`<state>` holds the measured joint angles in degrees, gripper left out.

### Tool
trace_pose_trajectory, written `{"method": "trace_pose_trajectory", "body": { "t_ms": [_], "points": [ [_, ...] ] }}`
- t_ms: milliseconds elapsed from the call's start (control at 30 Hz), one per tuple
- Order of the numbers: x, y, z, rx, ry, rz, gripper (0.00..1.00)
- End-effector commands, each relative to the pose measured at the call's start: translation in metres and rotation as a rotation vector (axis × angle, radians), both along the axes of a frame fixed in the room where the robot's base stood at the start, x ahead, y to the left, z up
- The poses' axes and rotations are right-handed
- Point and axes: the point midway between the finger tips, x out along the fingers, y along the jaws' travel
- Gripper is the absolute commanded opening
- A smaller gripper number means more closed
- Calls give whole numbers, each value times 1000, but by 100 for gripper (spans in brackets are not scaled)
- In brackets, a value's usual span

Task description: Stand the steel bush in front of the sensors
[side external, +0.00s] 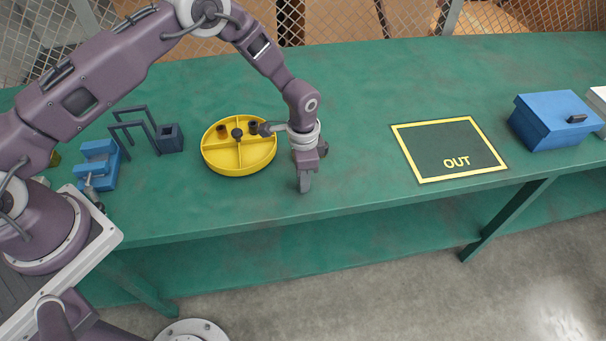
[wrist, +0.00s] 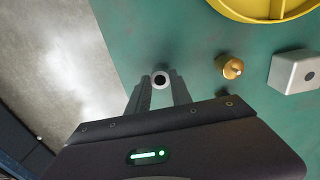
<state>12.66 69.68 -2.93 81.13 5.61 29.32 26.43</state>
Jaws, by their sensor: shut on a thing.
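The steel bush (wrist: 160,74), a pale ring with a dark bore seen end-on, is between the fingertips of my gripper (wrist: 160,84) in the wrist view. My gripper is shut on it. In the side view my gripper (side external: 304,186) points down near the table's front edge, right of the yellow tray; the bush cannot be made out there. I cannot tell whether the bush touches the table. A brass fitting (wrist: 230,67) and a pale grey block with a hole (wrist: 295,73) stand right of the bush in the wrist view. I cannot tell which things are the sensors.
The divided yellow tray (side external: 238,170) holds several small dark parts and also shows in the wrist view (wrist: 268,18). Blue blocks and a dark frame stand at the left. The OUT mat (side external: 447,150) is empty, with a blue box (side external: 550,124) beyond it.

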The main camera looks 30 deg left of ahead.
Motion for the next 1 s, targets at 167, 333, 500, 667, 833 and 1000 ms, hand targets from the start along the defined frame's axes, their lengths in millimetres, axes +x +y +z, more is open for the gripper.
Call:
{"method": "trace_pose_trajectory", "body": {
  "t_ms": [167,333,500,667,833,1000],
  "points": [
    [0,0,-1,0,0,0,48],
    [0,0,-1,0,0,0,48],
    [1,0,6,-1,-2,0,48],
    [2,0,45,-1,-6,0,48],
    [1,0,90,-1,-5,0,48],
    [0,0,117,0,-1,0,48]
  ]
}}
